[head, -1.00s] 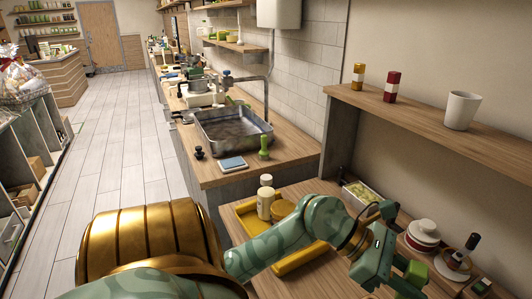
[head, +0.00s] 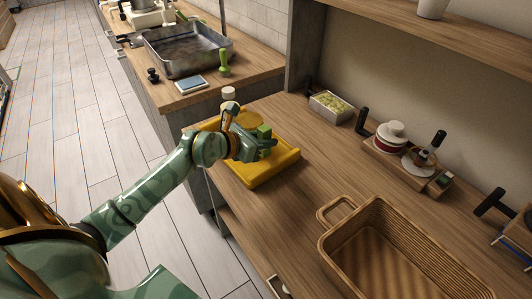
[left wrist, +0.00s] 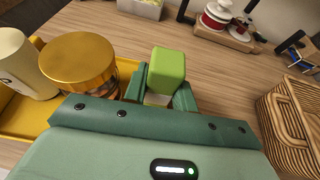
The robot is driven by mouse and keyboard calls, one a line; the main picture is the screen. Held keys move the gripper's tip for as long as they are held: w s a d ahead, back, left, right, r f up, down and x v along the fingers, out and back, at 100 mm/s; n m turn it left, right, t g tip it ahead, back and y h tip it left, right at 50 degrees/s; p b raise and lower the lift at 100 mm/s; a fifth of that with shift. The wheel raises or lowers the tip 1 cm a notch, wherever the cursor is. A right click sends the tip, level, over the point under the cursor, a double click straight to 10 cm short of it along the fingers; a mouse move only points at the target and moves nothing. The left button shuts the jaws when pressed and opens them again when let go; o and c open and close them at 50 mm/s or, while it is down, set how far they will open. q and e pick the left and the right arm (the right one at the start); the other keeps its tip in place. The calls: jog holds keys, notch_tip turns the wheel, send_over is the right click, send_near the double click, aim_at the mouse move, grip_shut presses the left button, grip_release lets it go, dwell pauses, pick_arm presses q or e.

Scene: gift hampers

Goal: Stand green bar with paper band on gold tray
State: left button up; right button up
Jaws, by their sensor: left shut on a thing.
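The green bar (head: 264,131) is upright between the fingers of my left gripper (head: 262,145), which is shut on it. In the left wrist view the bar (left wrist: 167,66) stands up between the green fingers (left wrist: 160,92), with part of its pale paper band (left wrist: 157,100) showing below the green top. The gold tray (head: 281,172) is a yellow, low-rimmed tray on the wooden counter. My left gripper is at the tray's right part in the head view. The bar's lower end is hidden, so I cannot tell whether it touches the tray. My right gripper is not in view.
A gold-lidded jar (left wrist: 78,60) and a cream container (left wrist: 22,65) stand close beside the gripper at the tray. A wicker basket (head: 335,245) stands front right. A wooden caddy (head: 390,165) and small box (head: 331,108) are at the back. Counter between is clear.

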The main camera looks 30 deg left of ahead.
pick_arm(q)
jog(key=w+f, duration=0.1)
jog(key=w+a+f+b, duration=0.1)
jog(key=f, duration=0.1)
jog(key=shift+w, duration=0.2)
jog(key=f, duration=0.1)
jog(key=f+b, duration=0.2)
jog(key=f, duration=0.1)
jog(key=shift+w, duration=0.25)
jog(key=shift+r, duration=0.15)
jog(key=o, duration=0.7)
jog(key=shift+o, duration=0.2)
